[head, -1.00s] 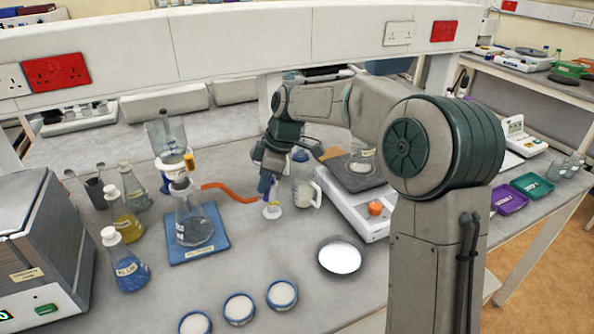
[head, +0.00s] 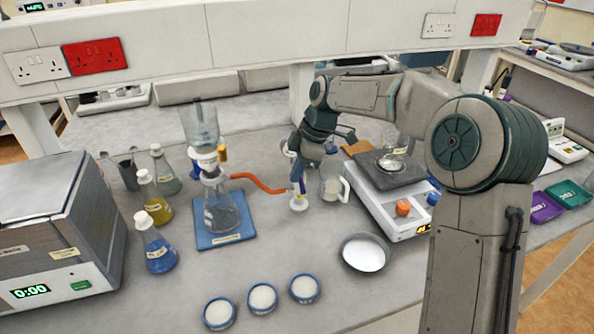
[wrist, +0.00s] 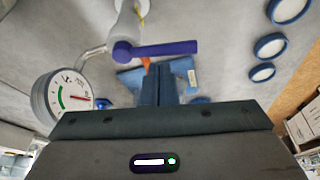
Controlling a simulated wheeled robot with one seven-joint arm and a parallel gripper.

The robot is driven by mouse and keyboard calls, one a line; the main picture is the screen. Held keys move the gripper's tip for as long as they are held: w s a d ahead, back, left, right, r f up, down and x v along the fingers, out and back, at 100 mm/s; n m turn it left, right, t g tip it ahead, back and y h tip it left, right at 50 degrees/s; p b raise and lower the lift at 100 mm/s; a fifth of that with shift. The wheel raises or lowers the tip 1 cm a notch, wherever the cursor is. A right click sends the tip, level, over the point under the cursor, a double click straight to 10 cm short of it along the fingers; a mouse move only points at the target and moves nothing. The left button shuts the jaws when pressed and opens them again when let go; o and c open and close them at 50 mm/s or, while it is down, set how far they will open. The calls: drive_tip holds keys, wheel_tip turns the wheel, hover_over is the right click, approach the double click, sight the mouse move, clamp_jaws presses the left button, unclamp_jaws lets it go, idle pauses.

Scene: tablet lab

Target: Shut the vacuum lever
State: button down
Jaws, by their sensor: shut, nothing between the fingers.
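The vacuum lever (wrist: 160,49) is a blue-purple bar on a pale valve (wrist: 128,25). In the wrist view it points right from its pivot. My gripper (wrist: 165,72) is shut and empty, its fingertips close beside the lever; I cannot tell whether they touch it. In the head view my gripper (head: 296,165) is over the white valve base (head: 298,204), and my wrist partly hides the lever. An orange hose (head: 258,183) runs from the valve to the filter flask (head: 221,212). A round gauge (wrist: 66,94) is left of my fingers in the wrist view.
A beaker (head: 333,182) and a balance (head: 388,205) stand close right of the valve. Flasks such as the blue one (head: 154,246) stand left. A white-filled dish (head: 364,253) and small blue-rimmed dishes (head: 262,298) lie in front. Bench between is clear.

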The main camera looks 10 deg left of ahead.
drive_tip(key=shift+a, duration=0.1)
wheel_tip(320, 180, up, 12)
drive_tip(key=p, duration=0.1)
drive_tip(key=shift+f, duration=0.2)
idle(0.4)
drive_tip(key=shift+s, duration=0.1)
